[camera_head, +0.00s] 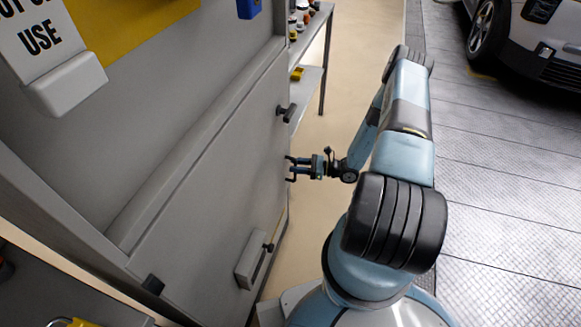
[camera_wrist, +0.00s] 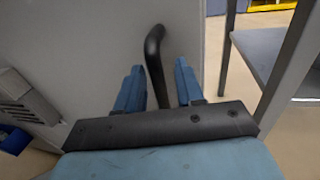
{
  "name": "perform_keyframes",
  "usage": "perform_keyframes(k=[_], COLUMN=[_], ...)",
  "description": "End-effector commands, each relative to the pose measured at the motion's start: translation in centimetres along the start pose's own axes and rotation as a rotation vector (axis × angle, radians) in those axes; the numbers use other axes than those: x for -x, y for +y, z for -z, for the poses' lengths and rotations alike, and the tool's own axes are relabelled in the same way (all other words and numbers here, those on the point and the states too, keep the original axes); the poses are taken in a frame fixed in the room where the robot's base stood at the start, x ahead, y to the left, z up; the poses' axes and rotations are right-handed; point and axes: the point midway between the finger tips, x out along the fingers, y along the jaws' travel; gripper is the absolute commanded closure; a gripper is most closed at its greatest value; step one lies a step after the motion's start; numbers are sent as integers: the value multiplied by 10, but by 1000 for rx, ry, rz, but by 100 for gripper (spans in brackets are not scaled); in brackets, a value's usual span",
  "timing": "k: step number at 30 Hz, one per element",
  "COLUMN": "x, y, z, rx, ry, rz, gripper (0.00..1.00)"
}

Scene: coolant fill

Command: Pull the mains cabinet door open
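The grey cabinet door (camera_head: 215,190) fills the left of the head view and looks closed. A black handle (camera_head: 287,112) sticks out near its far edge. In the wrist view, a bent black handle (camera_wrist: 155,60) stands out from the grey door surface (camera_wrist: 90,50). My gripper (camera_head: 289,169) is beside the door, on the near side of the handle in the head view. In the wrist view, its two blue fingers (camera_wrist: 160,85) are apart, and the lower end of the handle appears between them. Nothing is gripped; I cannot tell whether either finger touches the handle.
A grey box (camera_head: 251,260) is on the door's lower part; a vented grey box (camera_wrist: 27,97) shows in the wrist view. A shelf rack (camera_head: 311,75) stands beyond the cabinet. A white vehicle (camera_head: 530,40) is at upper right. Floor (camera_head: 510,200) right of my arm is clear.

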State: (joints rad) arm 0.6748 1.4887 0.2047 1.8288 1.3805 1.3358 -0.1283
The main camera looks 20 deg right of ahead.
Motion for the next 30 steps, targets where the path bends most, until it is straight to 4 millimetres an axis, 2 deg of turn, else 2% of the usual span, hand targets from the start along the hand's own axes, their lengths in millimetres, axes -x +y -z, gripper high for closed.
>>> perform_keyframes(k=[4,13,24,30], x=[-7,-9,-10,-10], y=[0,0,0,-1], z=[0,0,0,0], rx=[0,0,0,1], ry=[0,0,0,0], rz=[1,-1,-1,0], gripper=[63,64,99,100])
